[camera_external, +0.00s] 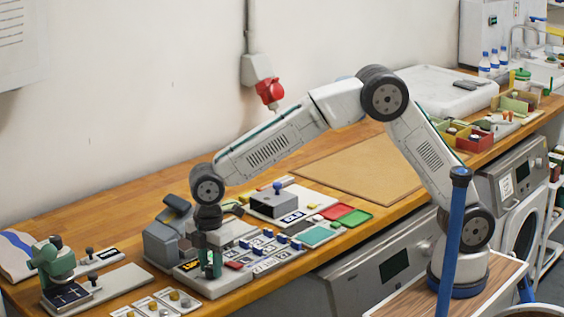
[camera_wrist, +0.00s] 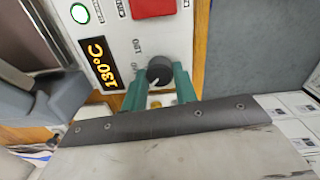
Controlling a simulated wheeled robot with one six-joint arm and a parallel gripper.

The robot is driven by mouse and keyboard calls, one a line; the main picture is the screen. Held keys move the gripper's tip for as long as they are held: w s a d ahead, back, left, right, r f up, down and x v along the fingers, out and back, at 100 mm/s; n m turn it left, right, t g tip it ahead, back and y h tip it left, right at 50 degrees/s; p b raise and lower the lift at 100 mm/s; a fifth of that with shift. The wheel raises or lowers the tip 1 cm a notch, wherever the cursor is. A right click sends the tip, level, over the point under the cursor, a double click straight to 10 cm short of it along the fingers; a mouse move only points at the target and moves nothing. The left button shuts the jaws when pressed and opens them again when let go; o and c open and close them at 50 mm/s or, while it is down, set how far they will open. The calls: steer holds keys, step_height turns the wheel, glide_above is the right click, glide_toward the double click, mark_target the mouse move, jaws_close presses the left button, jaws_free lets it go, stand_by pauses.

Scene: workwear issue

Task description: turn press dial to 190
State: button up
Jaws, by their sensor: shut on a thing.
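The press (camera_external: 160,243) stands on the worktop at the left of the external view, below my wrist. Its dial is a dark round knob (camera_wrist: 158,68) on a pale panel in the wrist view, with a small white pointer mark near its lower edge. The green fingers of my gripper (camera_wrist: 161,77) are shut on the dial, one on each side. An orange-lit display (camera_wrist: 95,65) beside it reads 130°C. Printed scale numbers sit near the dial, partly covered. In the external view my gripper (camera_external: 210,262) points down at the press panel; the dial is hidden there.
A red button (camera_wrist: 153,7) and a green-ringed round lamp (camera_wrist: 80,13) are on the same panel. A green clamp device (camera_external: 55,268) stands left of the press. Small blocks on cards and a green tray (camera_external: 355,217) lie to the right. A bare brown board (camera_external: 350,170) lies behind.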

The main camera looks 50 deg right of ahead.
mark_target(210, 267)
steer(key=m, duration=0.3)
steer(key=shift+m, duration=0.4)
steer(key=m, duration=0.3)
steer(key=shift+w+m, duration=0.1)
steer(key=shift+m, duration=0.3)
steer(key=m, duration=0.4)
steer(key=shift+m, duration=1.9)
steer(key=o, duration=1)
steer(key=shift+c, duration=0.2)
step_height(210, 267, up, 8)
steer(key=shift+f, duration=0.1)
